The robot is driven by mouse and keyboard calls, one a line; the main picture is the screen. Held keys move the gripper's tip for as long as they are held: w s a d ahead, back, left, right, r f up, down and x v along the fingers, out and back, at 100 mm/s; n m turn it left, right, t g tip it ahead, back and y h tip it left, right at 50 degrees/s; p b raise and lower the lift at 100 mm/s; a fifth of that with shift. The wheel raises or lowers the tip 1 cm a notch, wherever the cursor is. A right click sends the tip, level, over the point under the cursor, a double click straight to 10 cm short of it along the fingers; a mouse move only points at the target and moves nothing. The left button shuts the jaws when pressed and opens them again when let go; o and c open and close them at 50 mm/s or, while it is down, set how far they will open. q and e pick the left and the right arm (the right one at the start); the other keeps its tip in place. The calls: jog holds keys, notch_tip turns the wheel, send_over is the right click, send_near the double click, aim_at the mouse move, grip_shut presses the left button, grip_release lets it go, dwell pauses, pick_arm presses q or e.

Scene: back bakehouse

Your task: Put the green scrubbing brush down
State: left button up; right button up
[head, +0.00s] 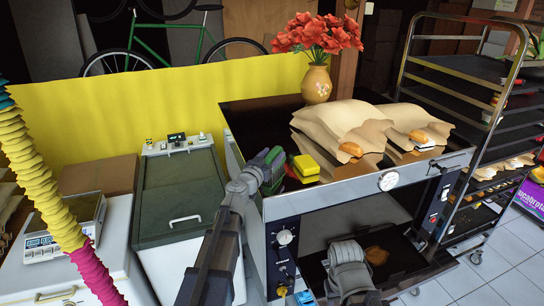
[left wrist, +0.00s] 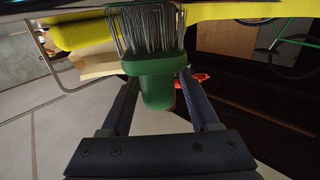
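The green scrubbing brush (left wrist: 155,85) has a green body and stiff pale bristles. In the left wrist view it sits between both fingers of my left gripper (left wrist: 157,95), with the bristles pointing away from the gripper. The fingers press on its sides. In the head view the brush (head: 263,158) shows partly at the end of my left arm, with my left gripper (head: 262,172) around it, near the left edge of the oven top (head: 255,112). My right arm's end (head: 348,268) is low in front of the oven; its fingers cannot be made out.
On the oven top are a yellow block (head: 306,166), paper sacks (head: 345,122) with bread and a vase (head: 316,84) of red flowers. A green-lidded cabinet (head: 178,197) and a scale (head: 68,228) stand left. A tray rack (head: 480,110) stands right.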

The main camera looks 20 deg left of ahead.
pick_arm(q)
jog(key=shift+r, duration=0.1)
jog(key=shift+s+r, duration=0.1)
jog(key=shift+s, duration=0.05)
jog(key=s+a, duration=0.2)
jog(key=s, duration=0.9)
jog(key=shift+s+a, duration=0.15)
jog(key=shift+s, duration=0.1)
jog(key=d+f+m+g+h, duration=0.1)
jog(key=d, duration=0.2)
jog(key=s+d+f+m+g+h, duration=0.1)
jog(key=d, duration=0.3)
jog(key=d+f+m+g+h, duration=0.1)
jog(key=d+f+h, duration=0.1)
jog(key=d, duration=0.2)
jog(key=shift+s+g, duration=0.3)
jog(key=shift+s, duration=0.05)
jog(key=s+d+f+m+g+h, duration=0.1)
jog(key=s+d+f+m+g, duration=0.1)
jog(key=s+d+f+g, duration=0.55)
jog(key=s+d+f+g+y, duration=0.3)
jog(key=s+d+f+g, duration=0.15)
jog(key=s+f, duration=0.3)
jog(key=s+a+f+n+g+y, duration=0.2)
jog(key=s+a+f+n+y, duration=0.1)
jog(key=s+y, duration=0.3)
jog(key=shift+s+a+n+y, duration=0.3)
jog(key=shift+s+a, duration=0.3)
jog(key=shift+a, duration=0.3)
